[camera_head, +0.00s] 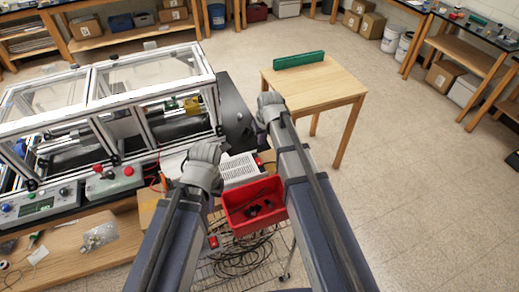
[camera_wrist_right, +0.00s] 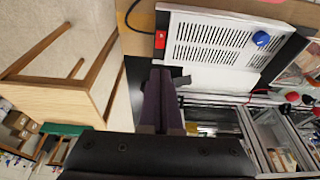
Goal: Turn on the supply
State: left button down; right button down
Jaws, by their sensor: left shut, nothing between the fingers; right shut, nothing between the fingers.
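The supply (camera_head: 239,168) is a white vented box, partly hidden behind my left gripper in the head view. In the right wrist view the supply (camera_wrist_right: 228,80) shows slotted vents, a blue knob (camera_wrist_right: 261,39) and a small red switch (camera_wrist_right: 160,40) by its edge. I cannot tell the switch's position. My right gripper (camera_head: 268,98) is shut and empty, above and beyond the supply in the head view; its fingers (camera_wrist_right: 167,74) appear below the switch in the wrist view, with no clear contact. My left gripper (camera_head: 208,152) is shut and empty, in front of the supply's left part.
A red bin (camera_head: 236,222) with dark items sits in front of the supply, above a wire rack with cables. A framed machine (camera_head: 110,95) stands at left, near red-button boxes (camera_head: 115,181). A wooden table (camera_head: 325,85) with a green bar (camera_head: 299,60) stands beyond. Floor at right is clear.

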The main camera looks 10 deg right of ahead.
aim_at(257, 159)
jog(key=b+x, duration=1.2)
jog(key=x, duration=0.1)
jog(key=shift+f+b, duration=0.15)
jog(key=shift+b, duration=0.15)
jog(key=shift+f+b, duration=0.35)
jog(key=shift+w, duration=0.1)
jog(key=shift+w+f, duration=0.1)
jog(key=shift+w, duration=0.1)
jog(key=shift+s+g, duration=0.15)
jog(key=shift+g, duration=0.15)
jog(key=shift+s, duration=0.15)
